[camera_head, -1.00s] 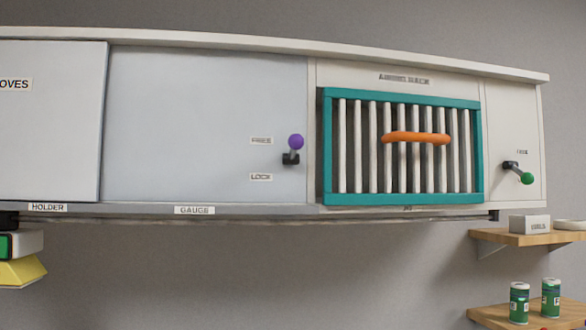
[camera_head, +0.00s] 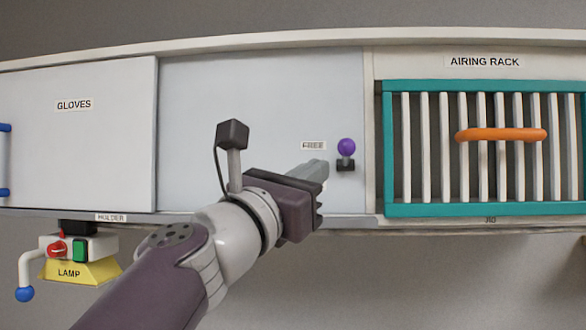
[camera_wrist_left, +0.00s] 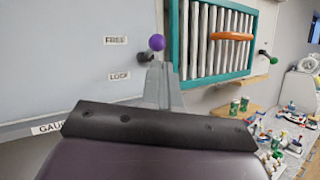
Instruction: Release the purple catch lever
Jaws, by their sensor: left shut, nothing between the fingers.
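The purple catch lever (camera_head: 346,148) has a round purple knob on a short stem and a dark base, on the pale cabinet panel. It points up toward the FREE label (camera_head: 313,146). It also shows in the left wrist view (camera_wrist_left: 157,43), just beyond the fingertips. My left gripper (camera_head: 322,166) is shut and empty, its fingertips just left of the lever's base in the head view. In the left wrist view the LOCK label (camera_wrist_left: 119,76) is left of the fingers; in the head view the gripper hides it. Whether the fingers touch the lever cannot be told. My right gripper is not in view.
A teal-framed airing rack (camera_head: 388,150) with an orange handle (camera_head: 500,135) is right of the lever. A gloves door (camera_head: 110,150) and a yellow lamp unit (camera_head: 85,272) are at left. A green-knobbed lever (camera_wrist_left: 273,60) and cluttered shelves are at right.

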